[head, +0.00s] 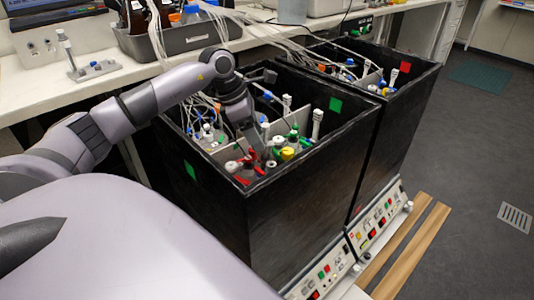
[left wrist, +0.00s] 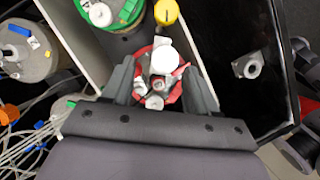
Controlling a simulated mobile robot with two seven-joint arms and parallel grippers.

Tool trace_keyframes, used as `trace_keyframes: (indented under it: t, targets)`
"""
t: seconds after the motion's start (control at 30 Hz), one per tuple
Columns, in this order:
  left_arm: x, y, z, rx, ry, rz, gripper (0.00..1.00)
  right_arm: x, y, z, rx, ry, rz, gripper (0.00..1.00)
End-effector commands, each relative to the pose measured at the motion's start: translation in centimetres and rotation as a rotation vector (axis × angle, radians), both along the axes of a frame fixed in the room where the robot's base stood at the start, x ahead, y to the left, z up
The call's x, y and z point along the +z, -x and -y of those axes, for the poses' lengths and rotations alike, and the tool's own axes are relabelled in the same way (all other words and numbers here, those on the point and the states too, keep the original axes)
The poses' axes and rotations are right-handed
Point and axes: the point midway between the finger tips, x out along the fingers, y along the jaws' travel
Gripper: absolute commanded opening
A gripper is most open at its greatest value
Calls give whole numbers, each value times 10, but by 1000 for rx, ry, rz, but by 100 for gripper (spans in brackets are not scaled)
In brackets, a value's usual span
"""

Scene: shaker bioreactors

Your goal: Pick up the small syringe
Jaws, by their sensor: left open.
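My left gripper (head: 254,156) reaches down into the front black box, over a red-topped vessel (head: 243,181). In the left wrist view the left gripper (left wrist: 163,78) is open, its fingers on either side of the red top (left wrist: 178,94) and its white fittings. A round white top (left wrist: 165,60) stands between the fingers; whether it is the small syringe I cannot tell. Two upright pale syringe-like things stand further right in the box, a shorter one (head: 286,104) and a taller one (head: 317,123). My right gripper is not in view.
The box walls (head: 318,165) rise close around the vessels. A green-topped vessel (left wrist: 125,10) and yellow cap (left wrist: 166,11) are close by. Cables (left wrist: 30,145) run beside the gripper. A second black box (head: 395,130) stands behind. Another syringe (head: 66,46) stands on the bench.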

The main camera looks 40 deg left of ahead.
Motion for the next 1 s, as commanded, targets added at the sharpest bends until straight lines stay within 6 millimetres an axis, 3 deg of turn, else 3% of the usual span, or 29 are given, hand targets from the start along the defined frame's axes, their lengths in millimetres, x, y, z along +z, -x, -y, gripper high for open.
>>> trace_keyframes:
  t: [0.2,0.5,0.53,0.7,1.0]
  targets:
    - [-31,-9,8,-1,3,-3,58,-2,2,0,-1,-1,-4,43]
    - [-36,-11,9,0,2,-2,58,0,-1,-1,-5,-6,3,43]
    - [-36,-11,9,0,2,-2,55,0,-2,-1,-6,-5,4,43]
    - [-36,-11,9,0,2,-1,0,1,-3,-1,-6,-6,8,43]
    - [-35,-11,9,1,2,0,0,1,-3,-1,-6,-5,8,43]
